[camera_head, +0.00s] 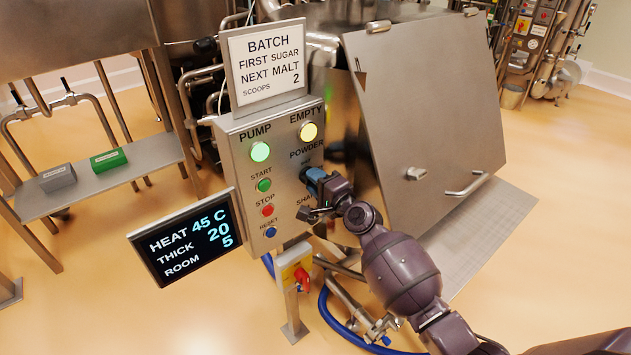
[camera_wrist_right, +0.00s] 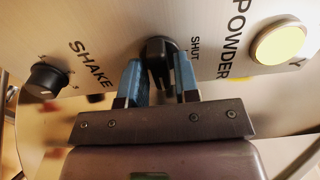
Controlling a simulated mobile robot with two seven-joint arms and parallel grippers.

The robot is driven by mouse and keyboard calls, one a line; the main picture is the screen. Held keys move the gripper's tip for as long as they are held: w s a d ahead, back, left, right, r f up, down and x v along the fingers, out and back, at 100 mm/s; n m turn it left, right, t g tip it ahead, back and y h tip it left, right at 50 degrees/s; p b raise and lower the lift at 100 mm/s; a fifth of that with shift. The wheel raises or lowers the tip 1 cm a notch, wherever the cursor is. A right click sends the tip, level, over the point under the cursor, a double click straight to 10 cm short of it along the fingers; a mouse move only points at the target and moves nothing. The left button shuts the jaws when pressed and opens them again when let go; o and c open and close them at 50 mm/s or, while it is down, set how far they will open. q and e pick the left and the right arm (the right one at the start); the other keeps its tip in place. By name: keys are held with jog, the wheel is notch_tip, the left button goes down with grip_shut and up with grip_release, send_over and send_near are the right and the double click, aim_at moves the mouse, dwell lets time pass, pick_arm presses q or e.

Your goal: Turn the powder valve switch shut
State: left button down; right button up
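The powder valve switch (camera_wrist_right: 159,50) is a black knob with a raised grip bar on the grey control panel (camera_head: 240,150), beside the words SHUT and POWDER. My right gripper (camera_wrist_right: 160,75) has its two blue fingers on either side of this knob. The fingers are close to the grip bar; I cannot tell whether both press on it. In the head view my right gripper (camera_head: 314,180) is at the panel's right side and hides the knob. I cannot tell the knob's exact setting. My left gripper is not in view.
A SHAKE knob (camera_wrist_right: 44,79) sits near the switch. The panel has START (camera_head: 264,185), STOP (camera_head: 268,210) and RESET (camera_head: 271,232) buttons. The lit EMPTY lamp (camera_head: 309,131) is close above. A steel hopper (camera_head: 430,100) stands right of the panel; a HEAT display (camera_head: 187,239) juts out left.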

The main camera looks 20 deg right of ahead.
jog(key=c, duration=0.5)
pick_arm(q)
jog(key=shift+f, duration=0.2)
pick_arm(e)
grip_shut()
